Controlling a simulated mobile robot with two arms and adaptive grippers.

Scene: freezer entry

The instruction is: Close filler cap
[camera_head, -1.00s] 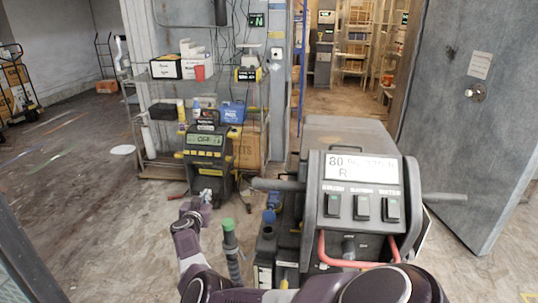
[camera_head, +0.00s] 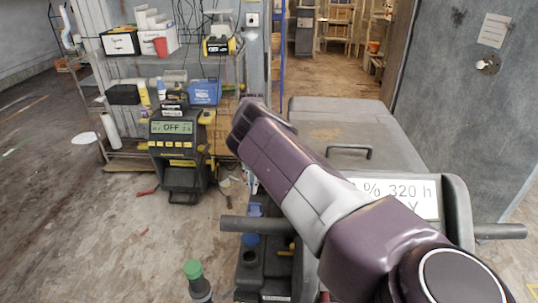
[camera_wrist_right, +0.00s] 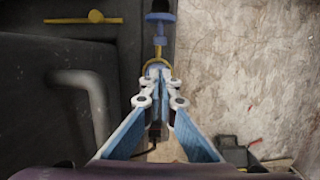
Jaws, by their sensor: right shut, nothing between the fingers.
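The filler area is on the left side of the grey cleaning machine (camera_head: 400,165). A dark round filler opening (camera_head: 248,257) shows there, with a blue cap part (camera_head: 250,239) behind it. In the right wrist view, a blue cap part with a dark top (camera_wrist_right: 160,17) is at the top centre. A yellow ring (camera_wrist_right: 157,66) lies just in front of the fingertips; contact is unclear. My right gripper (camera_wrist_right: 157,78) is shut and empty, pointing toward that ring. In the head view my right arm hides most of this gripper. My left gripper is not in view.
A green-topped post (camera_head: 195,270) stands left of the filler. A grey bar (camera_head: 250,224) sticks out from the machine on the left. A black and yellow charger (camera_head: 178,155) stands by the shelf. The floor between is mostly clear.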

